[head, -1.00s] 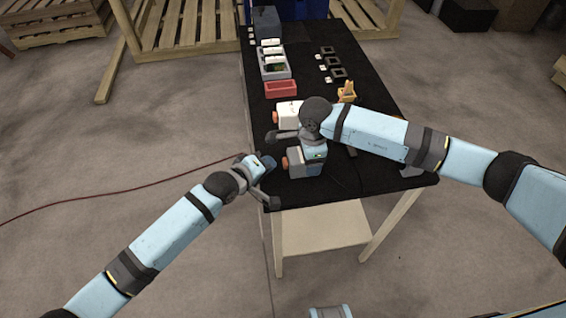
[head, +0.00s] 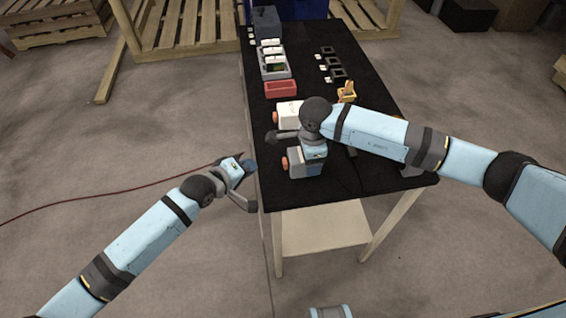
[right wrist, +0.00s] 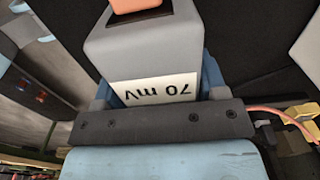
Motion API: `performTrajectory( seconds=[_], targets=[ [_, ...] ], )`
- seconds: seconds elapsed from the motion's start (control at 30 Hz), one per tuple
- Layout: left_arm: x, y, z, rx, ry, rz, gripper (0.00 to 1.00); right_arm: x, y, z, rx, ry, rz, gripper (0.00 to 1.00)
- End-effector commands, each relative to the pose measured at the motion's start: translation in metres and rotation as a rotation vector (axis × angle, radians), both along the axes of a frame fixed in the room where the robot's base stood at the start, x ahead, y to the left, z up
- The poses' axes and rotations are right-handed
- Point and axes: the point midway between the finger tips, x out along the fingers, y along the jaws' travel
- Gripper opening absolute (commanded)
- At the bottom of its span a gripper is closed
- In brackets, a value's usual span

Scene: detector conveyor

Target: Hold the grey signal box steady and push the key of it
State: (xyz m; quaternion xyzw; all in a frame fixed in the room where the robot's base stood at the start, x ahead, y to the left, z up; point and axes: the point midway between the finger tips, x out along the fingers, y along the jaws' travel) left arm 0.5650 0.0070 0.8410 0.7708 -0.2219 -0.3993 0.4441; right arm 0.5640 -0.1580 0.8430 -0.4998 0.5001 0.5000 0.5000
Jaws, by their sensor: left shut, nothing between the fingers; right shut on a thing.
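The grey signal box (head: 297,166) stands near the front left edge of the black table top, with its orange key (head: 285,163) facing left. My right gripper (head: 314,158) is shut on the box from the right. In the right wrist view the box (right wrist: 145,45) sits between the blue fingers, with a "70 mV" label and part of the orange key (right wrist: 135,5) at the top edge. My left gripper (head: 248,168) is shut and empty, left of the table edge, apart from the key with a visible gap.
A white box with an orange knob (head: 287,113) stands just behind. A red tray (head: 281,90), a grey tray (head: 275,72), a yellow-orange item (head: 347,91) and several small dark frames are farther back. A red cable (head: 120,190) lies on the floor at left.

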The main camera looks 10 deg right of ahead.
Motion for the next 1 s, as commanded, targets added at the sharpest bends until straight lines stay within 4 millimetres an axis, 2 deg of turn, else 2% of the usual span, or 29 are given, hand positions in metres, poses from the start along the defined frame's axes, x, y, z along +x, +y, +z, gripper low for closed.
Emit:
performTrajectory(
  seconds=[0.33, 0.37, 0.47, 0.5, 0.8, 0.87, 1.0],
  targets=[
    [0.000, 0.000, 0.000, 0.000, 0.000, 0.000, 0.00, 0.000, 0.000, 0.000, 0.001, -0.001, 0.000, 0.34],
    [0.000, 0.000, 0.000, 0.000, 0.000, 0.000, 0.00, 0.000, 0.000, 0.000, 0.000, -0.001, 0.000, 0.68],
    [0.000, 0.000, 0.000, 0.000, 0.000, 0.000, 0.00, 0.000, 0.000, 0.000, 0.000, -0.001, 0.000, 0.91],
    [0.000, 0.000, 0.000, 0.000, 0.000, 0.000, 0.00, 0.000, 0.000, 0.000, 0.000, -0.001, 0.000, 0.96],
    [0.000, 0.000, 0.000, 0.000, 0.000, 0.000, 0.00, 0.000, 0.000, 0.003, 0.000, -0.001, 0.000, 0.96],
    [0.000, 0.000, 0.000, 0.000, 0.000, 0.000, 0.00, 0.001, 0.000, 0.008, 0.000, -0.002, 0.000, 0.96],
    [0.000, 0.000, 0.000, 0.000, 0.000, 0.000, 0.00, 0.001, 0.000, 0.030, 0.001, -0.004, 0.001, 0.96]
  ],
)
